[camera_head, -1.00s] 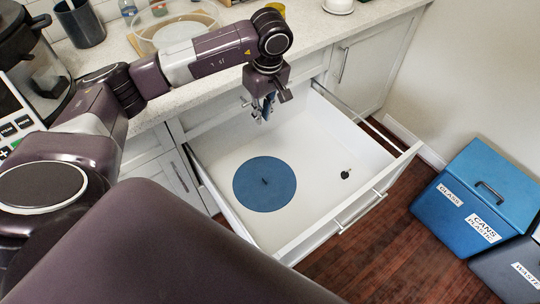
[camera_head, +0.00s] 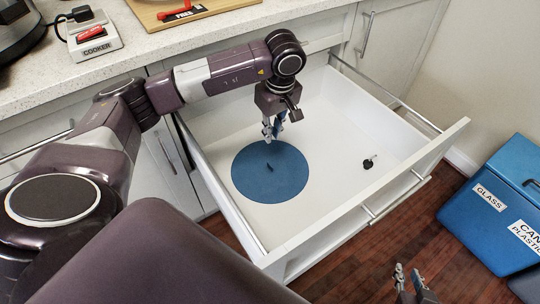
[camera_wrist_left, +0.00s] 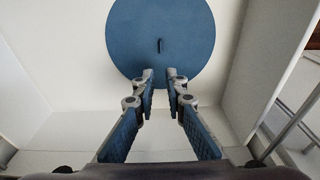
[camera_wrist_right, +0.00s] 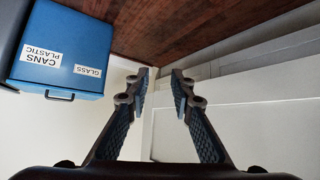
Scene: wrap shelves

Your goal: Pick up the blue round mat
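The blue round mat (camera_head: 264,186) lies flat on the floor of the open white drawer (camera_head: 308,170), towards its left side. It has a small dark upright piece at its middle. My left gripper (camera_head: 272,138) is above the mat's far edge and points down. In the left wrist view the left fingers (camera_wrist_left: 159,76) are apart with nothing between them, and the mat (camera_wrist_left: 185,25) shows beyond their tips. My right gripper (camera_head: 409,286) is outside the drawer, over the wooden floor. In the right wrist view its fingers (camera_wrist_right: 160,74) are apart and empty.
A small dark object (camera_head: 368,164) stands on the right of the drawer floor. The drawer's front panel (camera_head: 375,205) and side walls surround the mat. A blue bin (camera_head: 500,205) stands at the right. The counter (camera_head: 150,48) carries a cooker control and a wooden board (camera_head: 183,12).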

